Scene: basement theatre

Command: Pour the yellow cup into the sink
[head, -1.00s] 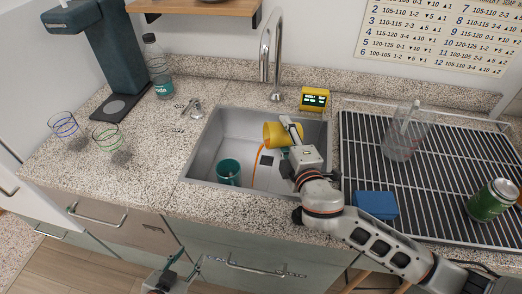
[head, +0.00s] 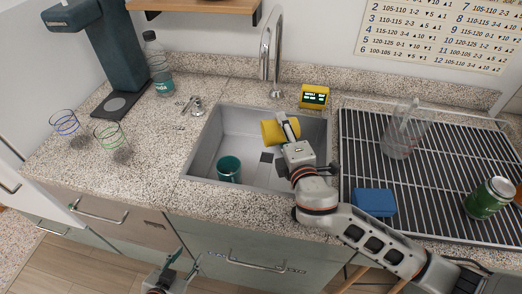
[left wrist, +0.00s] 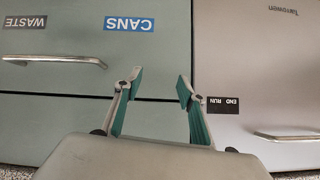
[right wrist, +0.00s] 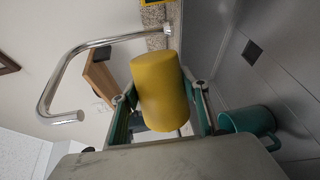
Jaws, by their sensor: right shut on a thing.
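The yellow cup (head: 272,132) is tipped on its side over the sink (head: 235,135), its mouth hidden from me in the head view. My right gripper (head: 287,129) is shut on it, one finger along its side. In the right wrist view the cup (right wrist: 162,90) sits between both fingers (right wrist: 165,103). No liquid shows leaving it. A teal cup (head: 229,169) stands in the sink's left front part; it also shows in the right wrist view (right wrist: 250,122). My left gripper (head: 180,262) is low in front of the cabinets, open and empty in the left wrist view (left wrist: 160,84).
A tall faucet (head: 268,45) stands behind the sink, with a small yellow display box (head: 315,96) beside it. A drying rack (head: 440,165) on the right bears a clear pitcher (head: 400,135), a blue block (head: 375,202) and a green can (head: 489,198). Two glasses (head: 110,135) stand left.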

